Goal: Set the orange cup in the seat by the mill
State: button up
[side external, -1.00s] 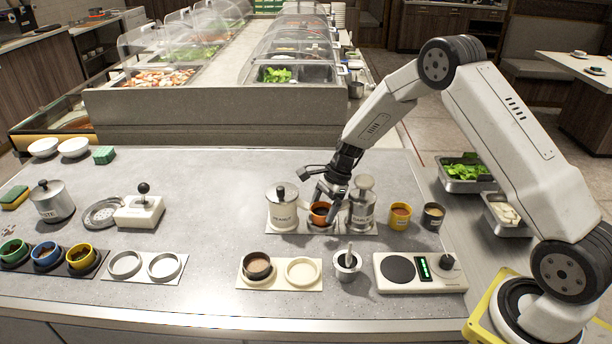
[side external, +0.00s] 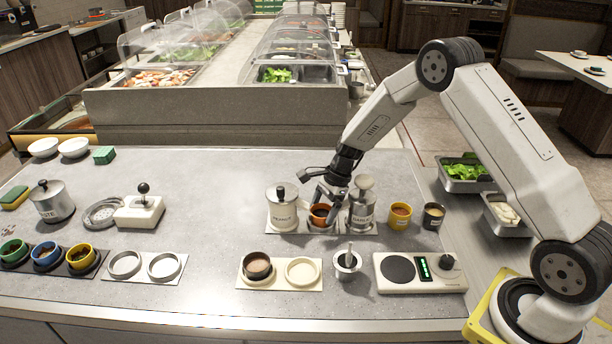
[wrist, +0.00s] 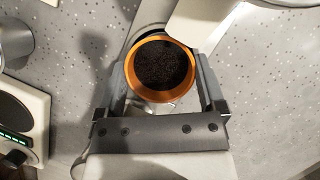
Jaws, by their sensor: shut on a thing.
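My gripper (side external: 329,197) is shut on the cup from above. The wrist view shows the orange cup (wrist: 161,69) between both fingers of my gripper (wrist: 163,85). Which upright vessel is the mill is not clear, and any seat under the cup is hidden.
A cream plate (side external: 280,284) holds a brown-filled cup and an empty ring. A grey plate (side external: 145,279) has two empty rings. A small metal pot (side external: 347,267), a scale (side external: 421,287) and two cups (side external: 400,215) stand nearby.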

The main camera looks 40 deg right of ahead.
jog(key=shift+f, duration=0.25)
jog(key=o, duration=1)
jog(key=shift+r, duration=0.15)
notch_tip(320, 180, up, 8)
dwell(0.5)
jog(key=shift+s, duration=0.1)
jog(key=s+a+r+n+h, duration=0.2)
jog(key=s+n, duration=0.8)
jog(key=s+a+r+n+t+h, duration=0.1)
jog(key=s+a+r+n+h, duration=0.1)
jog(key=s+n, duration=0.8)
jog(key=shift+s+a+r+t+h, duration=0.3)
jog(key=shift+s+a+h, duration=0.1)
jog(key=shift+s+a, duration=0.15)
